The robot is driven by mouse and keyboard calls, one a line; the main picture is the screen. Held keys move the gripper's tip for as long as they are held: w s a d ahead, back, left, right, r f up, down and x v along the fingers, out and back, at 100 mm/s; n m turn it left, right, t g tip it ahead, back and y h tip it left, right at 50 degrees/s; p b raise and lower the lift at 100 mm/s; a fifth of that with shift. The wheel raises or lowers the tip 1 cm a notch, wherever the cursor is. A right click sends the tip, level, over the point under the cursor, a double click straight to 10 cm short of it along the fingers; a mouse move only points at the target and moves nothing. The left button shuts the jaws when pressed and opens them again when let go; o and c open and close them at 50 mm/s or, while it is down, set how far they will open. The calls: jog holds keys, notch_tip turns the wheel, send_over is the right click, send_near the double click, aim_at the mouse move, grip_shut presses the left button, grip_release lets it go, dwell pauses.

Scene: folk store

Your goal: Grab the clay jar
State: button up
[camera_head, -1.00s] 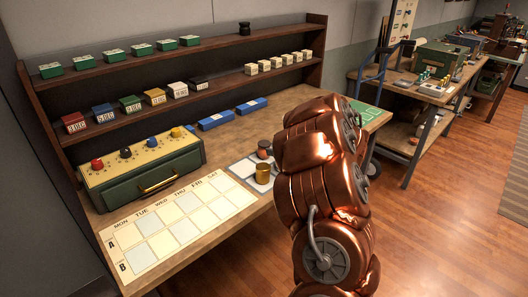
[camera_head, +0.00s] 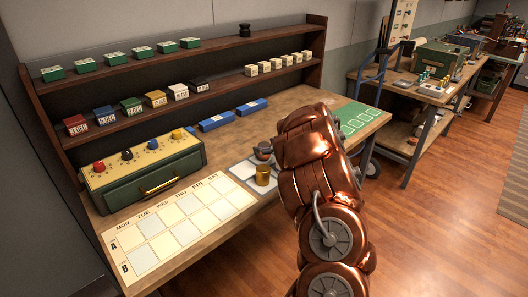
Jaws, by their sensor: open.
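A small reddish-brown jar (camera_head: 263,154), which looks like the clay jar, stands at the back of a pale marked mat (camera_head: 243,171) on the workbench. My copper arm reaches over the bench from the right. My gripper (camera_head: 272,148) is open at the arm's far end, close by the jar's right side and top. Most of the gripper is hidden by the arm, and I cannot tell whether it touches the jar.
A brass cup (camera_head: 263,176) stands just in front of the jar. A green box with knobs (camera_head: 150,175) and a weekday chart (camera_head: 175,232) are to the left. Blue boxes (camera_head: 216,122) lie behind. Shelves (camera_head: 190,98) rise at the back.

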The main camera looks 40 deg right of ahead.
jog(key=c, duration=1.3)
jog(key=shift+r, duration=0.15)
